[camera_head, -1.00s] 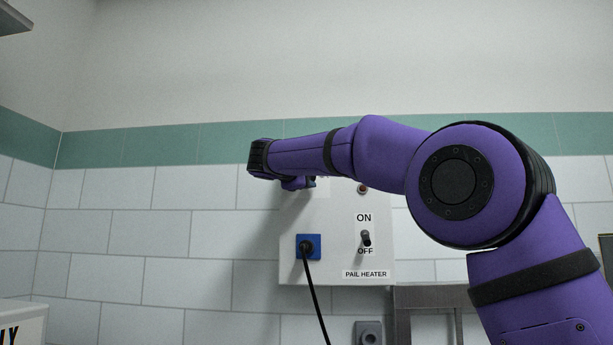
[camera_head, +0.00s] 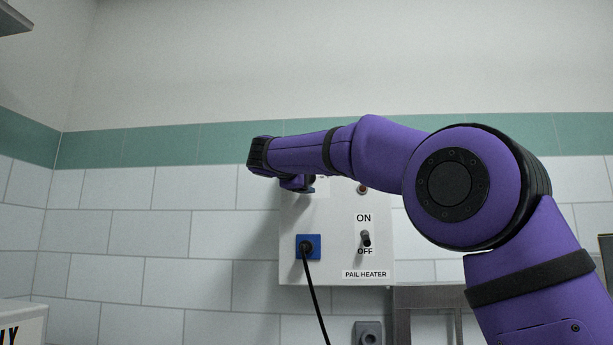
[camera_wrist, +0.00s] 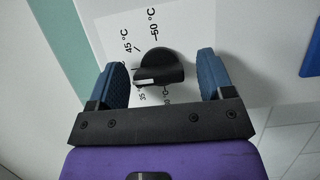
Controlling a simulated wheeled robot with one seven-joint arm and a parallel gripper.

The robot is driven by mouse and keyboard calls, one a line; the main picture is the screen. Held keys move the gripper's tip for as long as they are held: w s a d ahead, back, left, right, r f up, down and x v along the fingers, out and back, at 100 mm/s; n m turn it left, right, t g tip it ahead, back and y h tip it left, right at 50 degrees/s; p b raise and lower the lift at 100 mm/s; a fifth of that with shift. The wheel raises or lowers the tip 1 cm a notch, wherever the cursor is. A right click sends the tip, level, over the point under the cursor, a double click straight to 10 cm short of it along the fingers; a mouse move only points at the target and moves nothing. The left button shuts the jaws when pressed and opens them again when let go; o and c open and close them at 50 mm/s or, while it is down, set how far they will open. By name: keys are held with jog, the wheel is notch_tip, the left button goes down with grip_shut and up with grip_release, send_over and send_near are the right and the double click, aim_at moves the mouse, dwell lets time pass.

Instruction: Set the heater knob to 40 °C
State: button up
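The black heater knob (camera_wrist: 160,72) shows in the wrist view on a white panel face, with temperature labels around it. I can read 45 °C and 50 °C above it and 35 below; another label is partly hidden, and I cannot make out a 40. A small white mark shows on the knob's lower left part. My gripper (camera_wrist: 161,61) is open, with one blue finger on each side of the knob and a visible gap to both. In the head view my arm hides the knob; the pail heater box (camera_head: 335,255) shows below my wrist.
The box carries an ON/OFF toggle switch (camera_head: 366,238), a red lamp (camera_head: 362,189) and a blue socket (camera_head: 316,247) with a black cable hanging down. A tiled wall (camera_head: 150,240) stands behind. The space left of the box looks free.

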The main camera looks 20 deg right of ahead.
jog(key=v, duration=1)
jog(key=shift+s+a, duration=0.25)
dwell(0.3)
jog(key=s+d+f+m+g+y, duration=0.2)
jog(key=s+d+f+g+y, duration=0.35)
jog(key=s+d+f, duration=1.05)
jog(key=s+f+m+g+y, duration=0.1)
jog(key=s+f+m+y, duration=0.2)
jog(key=s+f, duration=0.7)
jog(key=s+a+f+m+g+y, duration=0.1)
jog(key=s+f+m+y, duration=0.3)
jog(key=s+f, duration=0.5)
notch_tip(320, 180, down, 6)
jog(key=shift+s+a+r, duration=0.15)
jog(key=shift+s+a, duration=0.1)
jog(key=shift+s, duration=0.15)
